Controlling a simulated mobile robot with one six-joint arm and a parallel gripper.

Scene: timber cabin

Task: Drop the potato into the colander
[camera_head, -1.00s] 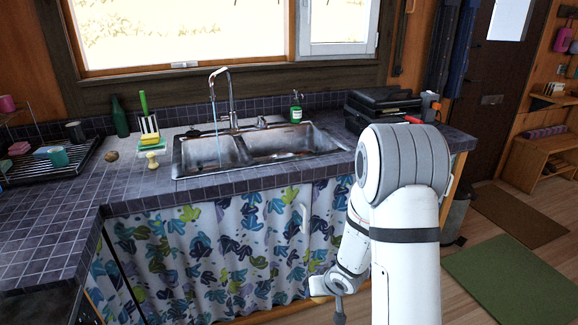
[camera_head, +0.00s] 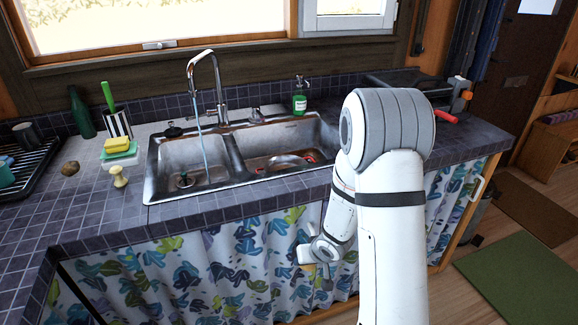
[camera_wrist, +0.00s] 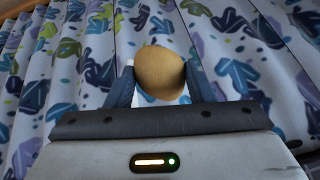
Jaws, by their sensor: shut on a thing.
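My gripper (camera_wrist: 162,80) is shut on a tan, rounded potato (camera_wrist: 160,72), with a dark finger on either side of it. In the head view my gripper (camera_head: 318,262) hangs low in front of the patterned curtain, below the counter's front edge. Its fingertips are hard to make out there. A metal colander (camera_head: 281,163) with red handle ends appears to sit in the right basin of the sink. My gripper is below and in front of it, apart from it.
The double sink (camera_head: 225,150) has a tall tap (camera_head: 215,85), its water running into the left basin. A green soap bottle (camera_head: 300,98) stands behind. A yellow sponge (camera_head: 118,145), a brush and a brown lump (camera_head: 70,168) are at left. The counter's front edge lies above my gripper.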

